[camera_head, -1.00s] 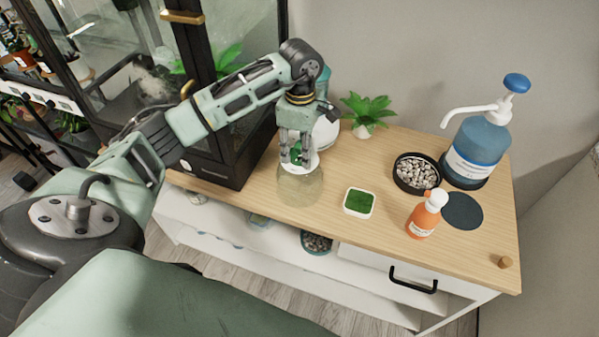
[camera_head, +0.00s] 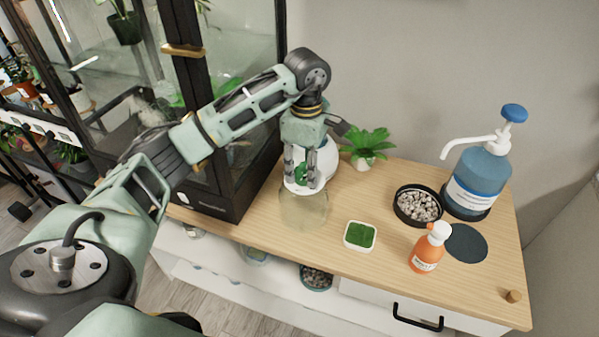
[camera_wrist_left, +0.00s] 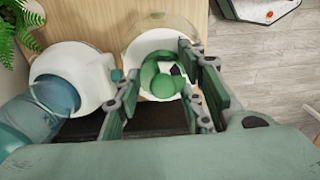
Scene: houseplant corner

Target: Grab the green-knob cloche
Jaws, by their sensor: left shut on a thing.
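The green-knob cloche is a clear glass dome (camera_head: 304,212) with a white top and a green knob (camera_head: 301,174). It stands upright at the left of the wooden tabletop; whether its rim touches the wood I cannot tell. My left gripper (camera_head: 302,178) points down from above and is shut on the knob, its fingers on either side. In the left wrist view the green knob (camera_wrist_left: 162,80) sits between the fingers, above the white top (camera_wrist_left: 150,45). My right gripper is not in view.
A white and blue-green container (camera_wrist_left: 75,75) stands close behind the cloche, beside a potted plant (camera_head: 368,145). A green-filled dish (camera_head: 360,235), orange spray bottle (camera_head: 427,250), pebble bowl (camera_head: 418,205), dark round mat (camera_head: 467,243) and blue pump bottle (camera_head: 480,180) stand to the right. A black-framed glass cabinet (camera_head: 225,200) is left.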

